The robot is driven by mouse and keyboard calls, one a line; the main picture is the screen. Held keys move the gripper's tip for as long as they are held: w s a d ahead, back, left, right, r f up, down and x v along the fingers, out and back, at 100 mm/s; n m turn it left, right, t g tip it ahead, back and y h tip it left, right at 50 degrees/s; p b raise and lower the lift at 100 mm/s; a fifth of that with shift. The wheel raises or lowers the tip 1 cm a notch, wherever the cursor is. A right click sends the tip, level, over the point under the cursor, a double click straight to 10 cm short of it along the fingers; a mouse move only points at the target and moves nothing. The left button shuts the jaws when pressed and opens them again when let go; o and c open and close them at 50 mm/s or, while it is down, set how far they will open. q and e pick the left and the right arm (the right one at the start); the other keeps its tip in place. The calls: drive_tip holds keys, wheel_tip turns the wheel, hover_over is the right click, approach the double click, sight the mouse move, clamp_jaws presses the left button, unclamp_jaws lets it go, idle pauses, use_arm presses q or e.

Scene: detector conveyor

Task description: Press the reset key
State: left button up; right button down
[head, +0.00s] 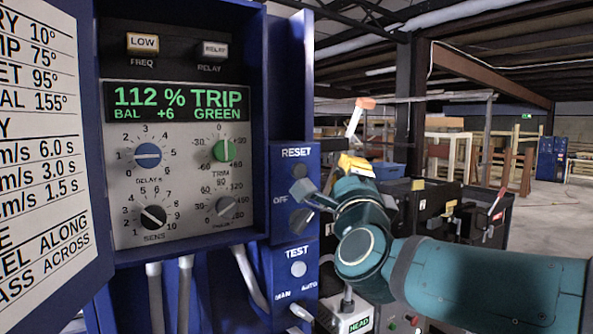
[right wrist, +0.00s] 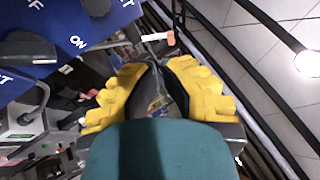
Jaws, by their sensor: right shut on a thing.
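The reset key is a round grey button (head: 299,171) under the RESET label on the blue side panel in the head view. A dark round button (right wrist: 97,6) at the top of the right wrist view is probably the same key. My right gripper (head: 355,165), with yellow fingers, is to the right of the key and apart from it. In the right wrist view its fingers (right wrist: 160,80) are shut on a thin stick (right wrist: 158,50) with an orange and white end. The stick (head: 355,119) points upward in the head view. My left gripper is out of view.
The detector cabinet's display (head: 180,101) reads 112 % TRIP, BAL +6 GREEN. An OFF selector (head: 303,221) and a TEST button (head: 298,269) sit below the key. Dark equipment (head: 440,205) stands behind my right arm. Open floor lies at the far right.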

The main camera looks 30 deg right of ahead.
sight(299, 170)
drive_tip(key=shift+s, duration=0.1)
drive_tip(key=shift+w+a+p, duration=0.2)
drive_tip(key=shift+w+p, duration=0.4)
drive_tip(key=shift+w, duration=1.65)
drive_tip(key=shift+w+a+p, duration=0.15)
drive_tip(key=shift+w+p, duration=0.45)
drive_tip(key=shift+w, duration=1.65)
drive_tip(key=shift+w+b, duration=0.3)
drive_tip(key=shift+b, duration=0.1)
drive_tip(key=shift+w, duration=0.15)
